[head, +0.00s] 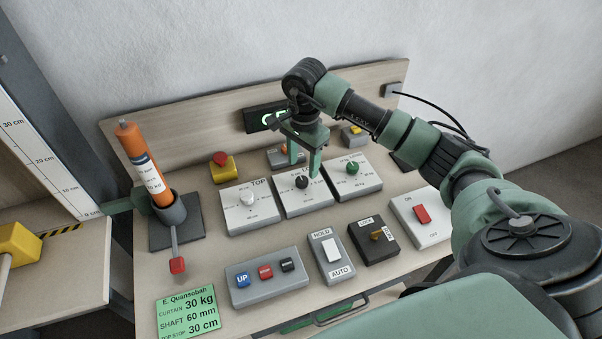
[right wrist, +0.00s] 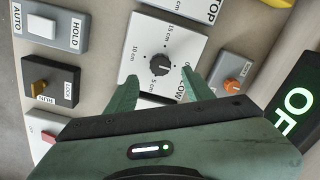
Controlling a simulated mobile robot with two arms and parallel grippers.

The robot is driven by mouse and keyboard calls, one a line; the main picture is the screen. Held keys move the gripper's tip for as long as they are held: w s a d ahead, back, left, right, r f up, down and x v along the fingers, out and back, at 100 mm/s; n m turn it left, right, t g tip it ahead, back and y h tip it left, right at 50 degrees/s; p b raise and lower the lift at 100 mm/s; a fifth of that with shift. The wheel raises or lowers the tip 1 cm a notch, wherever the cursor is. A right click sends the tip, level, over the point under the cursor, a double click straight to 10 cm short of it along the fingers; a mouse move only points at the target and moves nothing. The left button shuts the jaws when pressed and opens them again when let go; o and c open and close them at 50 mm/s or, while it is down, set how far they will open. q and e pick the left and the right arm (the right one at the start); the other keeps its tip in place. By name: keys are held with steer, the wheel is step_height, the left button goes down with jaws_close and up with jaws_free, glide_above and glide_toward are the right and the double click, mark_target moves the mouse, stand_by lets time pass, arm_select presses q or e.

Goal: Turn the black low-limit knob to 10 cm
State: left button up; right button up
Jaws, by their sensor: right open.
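The black low-limit knob (head: 302,181) sits on the middle white dial box, labelled LOW, between the TOP box and a green-knob box. In the right wrist view the knob (right wrist: 160,65) shows on its white plate (right wrist: 185,40), with marks for 5, 10 and 15 cm around it. I cannot tell surely which mark its pointer faces. My right gripper (head: 304,168) is open above the LOW box, fingers pointing down. In the right wrist view its fingertips (right wrist: 162,76) lie on either side of the knob, with gaps to it. My left gripper is not in view.
The white TOP knob (head: 247,199) and the green knob (head: 352,167) flank the LOW box closely. A lit display (head: 262,118) and an orange-knob box (right wrist: 232,85) stand behind. Button and switch boxes (head: 268,279) fill the front. An orange cylinder (head: 145,165) stands at left.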

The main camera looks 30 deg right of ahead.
mark_target(302, 179)
step_height(302, 179, down, 6)
steer(key=shift+a+r+p, duration=0.1)
steer(key=shift+p, duration=0.6)
steer(key=shift+w, duration=0.1)
jaws_close()
